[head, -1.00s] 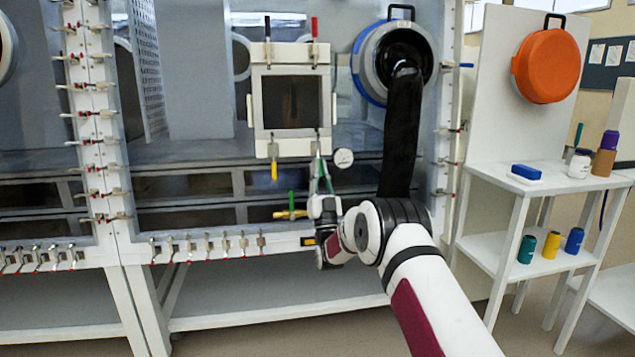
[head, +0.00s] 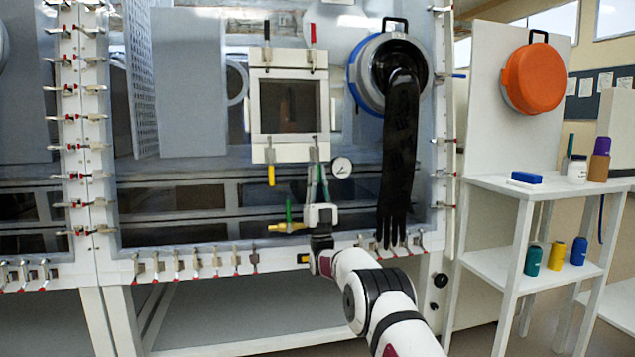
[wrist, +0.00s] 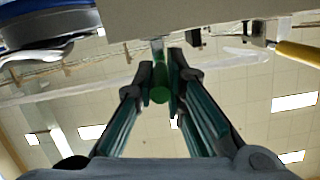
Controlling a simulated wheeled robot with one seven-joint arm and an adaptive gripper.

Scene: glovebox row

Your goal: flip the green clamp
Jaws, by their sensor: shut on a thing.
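The green clamp (wrist: 160,95) is at the bottom right of the small framed door; its green handle end shows between my fingertips in the wrist view. In the head view its metal part (head: 316,149) shows at the lower frame, and the handle is mostly hidden by my fingers. My gripper (head: 317,170) comes from below, pointing up, and is shut on the green clamp. The handle appears to hang down, like the yellow-handled clamp (head: 271,172) at bottom left, also in the wrist view (wrist: 298,52).
A gauge (head: 342,167) sits close right of my fingers. A yellow valve with a green lever (head: 288,217) is left of my wrist. A black glove (head: 399,150) hangs from the round port at right. More clamps line the lower ledge (head: 195,262). A shelf (head: 530,185) stands farther right.

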